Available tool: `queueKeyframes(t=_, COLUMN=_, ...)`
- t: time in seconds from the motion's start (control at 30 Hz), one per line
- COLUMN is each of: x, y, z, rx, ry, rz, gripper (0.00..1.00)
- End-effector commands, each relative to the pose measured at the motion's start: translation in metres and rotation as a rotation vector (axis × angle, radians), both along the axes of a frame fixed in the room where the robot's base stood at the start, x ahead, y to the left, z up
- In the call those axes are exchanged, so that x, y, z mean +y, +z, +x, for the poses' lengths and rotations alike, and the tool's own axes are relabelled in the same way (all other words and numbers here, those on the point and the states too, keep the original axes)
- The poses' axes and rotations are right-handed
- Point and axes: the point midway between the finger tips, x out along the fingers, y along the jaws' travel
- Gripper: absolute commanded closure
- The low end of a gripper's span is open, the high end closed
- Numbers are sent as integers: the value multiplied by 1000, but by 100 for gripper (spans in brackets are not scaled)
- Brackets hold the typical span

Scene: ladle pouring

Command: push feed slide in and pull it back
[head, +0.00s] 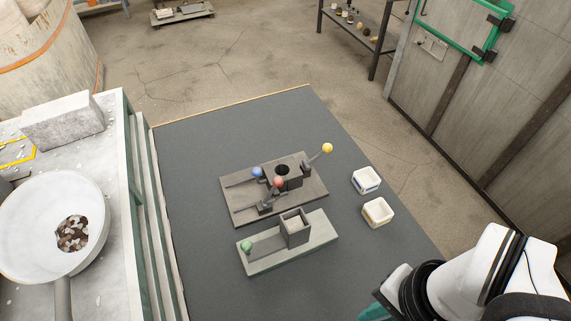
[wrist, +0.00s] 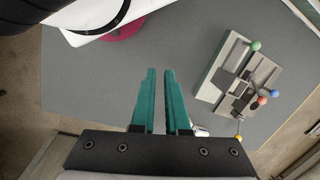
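The feed slide's green knob (head: 246,246) is at the left end of a light grey base (head: 290,256) with a square hopper (head: 295,223) standing on it. The green knob also shows in the wrist view (wrist: 255,45), at upper right. The slide bar itself is hard to make out. My gripper (wrist: 160,72) has two teal fingers with a narrow gap between them and nothing in it. It is well apart from the slide unit. In the head view only a bit of teal shows at the bottom edge, right of the unit.
Behind the hopper unit, a dark base (head: 240,207) carries levers with blue (head: 257,172), red (head: 279,182) and yellow (head: 327,148) knobs. A pan of pieces (head: 45,220) is at left. The front of the table is clear.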

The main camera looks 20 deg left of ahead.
Motion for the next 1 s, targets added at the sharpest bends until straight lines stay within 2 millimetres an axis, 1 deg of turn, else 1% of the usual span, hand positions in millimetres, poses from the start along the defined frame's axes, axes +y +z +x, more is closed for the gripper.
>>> queueKeyframes(t=0.03, x=6, y=6, z=11, rx=18, ry=20, rz=4, gripper=77)
queueKeyframes(t=0.07, x=13, y=11, z=23, rx=33, ry=38, rz=7, gripper=71)
queueKeyframes(t=0.1, x=26, y=19, z=42, rx=61, ry=66, rz=13, gripper=64)
queueKeyframes(t=0.17, x=56, y=26, z=75, rx=111, ry=119, rz=18, gripper=53)
queueKeyframes(t=0.2, x=81, y=26, z=96, rx=146, ry=153, rz=18, gripper=46)
queueKeyframes(t=0.23, x=101, y=24, z=109, rx=172, ry=178, rz=16, gripper=41)
queueKeyframes(t=0.27, x=121, y=20, z=120, rx=195, ry=201, rz=12, gripper=39)
queueKeyframes(t=0.3, x=148, y=12, z=132, rx=225, ry=229, rz=7, gripper=39)
queueKeyframes(t=0.4, x=204, y=-10, z=145, rx=281, ry=283, rz=-10, gripper=39)
queueKeyframes(t=0.5, x=237, y=-27, z=147, rx=313, ry=312, rz=-24, gripper=39)
queueKeyframes(t=0.6, x=247, y=-37, z=145, rx=324, ry=320, rz=-27, gripper=39)
queueKeyframes(t=0.67, x=248, y=-44, z=142, rx=324, ry=321, rz=-28, gripper=39)
queueKeyframes(t=0.77, x=249, y=-68, z=132, rx=326, ry=319, rz=-29, gripper=39)
queueKeyframes(t=0.9, x=251, y=-107, z=116, rx=325, ry=319, rz=-30, gripper=39)
queueKeyframes(t=1.0, x=253, y=-131, z=106, rx=324, ry=319, rz=-29, gripper=39)
